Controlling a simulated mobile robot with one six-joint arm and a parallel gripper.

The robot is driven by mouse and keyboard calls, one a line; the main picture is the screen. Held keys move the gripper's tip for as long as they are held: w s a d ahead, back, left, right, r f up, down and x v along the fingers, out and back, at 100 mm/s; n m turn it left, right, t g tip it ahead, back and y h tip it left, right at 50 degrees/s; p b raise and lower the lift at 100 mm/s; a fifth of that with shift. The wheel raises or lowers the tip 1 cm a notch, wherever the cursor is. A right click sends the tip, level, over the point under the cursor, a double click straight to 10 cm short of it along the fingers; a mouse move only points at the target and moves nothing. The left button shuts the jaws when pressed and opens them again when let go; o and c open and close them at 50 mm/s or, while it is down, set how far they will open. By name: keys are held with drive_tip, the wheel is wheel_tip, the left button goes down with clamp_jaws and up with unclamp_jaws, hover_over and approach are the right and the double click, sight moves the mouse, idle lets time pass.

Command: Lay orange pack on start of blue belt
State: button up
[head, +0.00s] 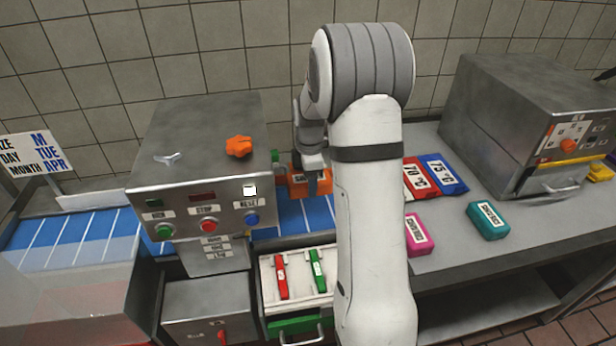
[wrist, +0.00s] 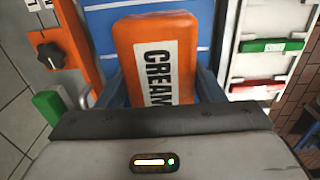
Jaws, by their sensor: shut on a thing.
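The orange pack (wrist: 155,55), with a white label reading CREAM, is between the fingers of my gripper (wrist: 155,90) in the wrist view. The gripper is shut on it. I cannot tell whether the pack touches the belt. My arm hides the belt's right part.
The steel machine (head: 200,130) with buttons and an orange knob (head: 239,146) stands close left of my gripper. A tray (head: 264,290) with red and green pieces is in front. Pink (head: 418,235) and teal (head: 488,220) packs lie on the right counter, near a second machine (head: 530,120).

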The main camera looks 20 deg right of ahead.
drive_tip(key=shift+f+b, duration=2.5)
drive_tip(key=shift+f, duration=1.65)
drive_tip(key=o, duration=1.1)
drive_tip(key=shift+r, duration=0.15)
wheel_tip(320, 180, up, 8)
drive_tip(key=shift+f, duration=0.2)
drive_tip(key=shift+f, duration=0.1)
